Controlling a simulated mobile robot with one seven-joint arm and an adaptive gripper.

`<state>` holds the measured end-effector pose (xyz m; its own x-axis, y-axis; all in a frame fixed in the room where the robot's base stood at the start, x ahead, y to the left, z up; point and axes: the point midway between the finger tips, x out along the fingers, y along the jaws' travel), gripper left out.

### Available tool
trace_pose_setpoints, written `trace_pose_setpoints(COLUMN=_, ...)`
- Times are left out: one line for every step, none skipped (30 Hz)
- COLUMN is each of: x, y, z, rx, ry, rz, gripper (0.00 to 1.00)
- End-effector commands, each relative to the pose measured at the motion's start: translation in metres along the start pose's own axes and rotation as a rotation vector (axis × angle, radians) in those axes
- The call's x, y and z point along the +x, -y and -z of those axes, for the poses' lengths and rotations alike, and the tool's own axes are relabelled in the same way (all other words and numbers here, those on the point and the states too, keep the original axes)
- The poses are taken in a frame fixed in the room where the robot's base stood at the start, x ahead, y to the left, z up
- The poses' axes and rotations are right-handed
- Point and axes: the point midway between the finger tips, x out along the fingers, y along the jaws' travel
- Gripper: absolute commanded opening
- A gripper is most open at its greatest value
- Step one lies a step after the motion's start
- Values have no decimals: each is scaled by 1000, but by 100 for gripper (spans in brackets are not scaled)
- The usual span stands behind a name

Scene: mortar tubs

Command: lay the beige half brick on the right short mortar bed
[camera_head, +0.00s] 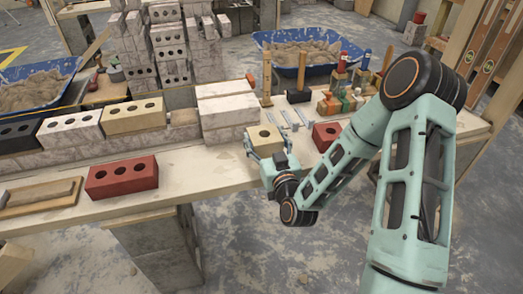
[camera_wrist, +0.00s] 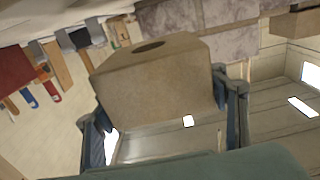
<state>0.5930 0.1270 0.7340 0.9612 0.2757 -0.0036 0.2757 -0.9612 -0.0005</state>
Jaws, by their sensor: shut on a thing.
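The beige half brick (camera_head: 264,137), with one round hole in its top, is held between the fingers of my gripper (camera_head: 266,150) over the bench's front part, right of the white blocks. In the wrist view the half brick (camera_wrist: 155,88) fills the space between the two fingers of my gripper (camera_wrist: 165,115). I cannot tell how far it is above the bench. What looks like the right short mortar bed (camera_head: 183,118) is a brownish patch in the brick row, between a beige three-hole brick (camera_head: 133,115) and the stacked white blocks. My gripper is to its right.
The white blocks (camera_head: 228,110) stand between the half brick and the patch. A red three-hole brick (camera_head: 122,177) and a board (camera_head: 40,196) lie at the bench's front left. A red half brick (camera_head: 326,135), trowels and bottles are to the right. Blue mortar tubs (camera_head: 310,52) stand behind.

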Motion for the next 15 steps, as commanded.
trace_pose_setpoints(x=4, y=2, z=-3, rx=0, ry=-7, rz=0, gripper=12)
trace_pose_setpoints(x=6, y=2, z=-4, rx=0, ry=-8, rz=1, gripper=12)
trace_pose_setpoints(x=7, y=3, z=-5, rx=-1, ry=-8, rz=1, gripper=12)
trace_pose_setpoints(x=8, y=3, z=-6, rx=-1, ry=-8, rz=1, gripper=12)
trace_pose_setpoints(x=8, y=3, z=-7, rx=-1, ry=-8, rz=1, gripper=12)
trace_pose_setpoints(x=10, y=3, z=-8, rx=-1, ry=-8, rz=1, gripper=12)
trace_pose_setpoints(x=11, y=4, z=-10, rx=0, ry=-8, rz=1, gripper=12)
trace_pose_setpoints(x=12, y=4, z=-12, rx=0, ry=-8, rz=1, gripper=12)
trace_pose_setpoints(x=15, y=5, z=-16, rx=1, ry=-7, rz=1, gripper=12)
trace_pose_setpoints(x=17, y=6, z=-19, rx=1, ry=-7, rz=1, gripper=12)
trace_pose_setpoints(x=17, y=5, z=-25, rx=1, ry=-6, rz=0, gripper=12)
trace_pose_setpoints(x=16, y=5, z=-32, rx=2, ry=-5, rz=0, gripper=12)
trace_pose_setpoints(x=16, y=5, z=-37, rx=1, ry=-5, rz=-1, gripper=12)
trace_pose_setpoints(x=16, y=5, z=-41, rx=1, ry=-5, rz=-1, gripper=12)
trace_pose_setpoints(x=16, y=5, z=-45, rx=1, ry=-5, rz=-1, gripper=12)
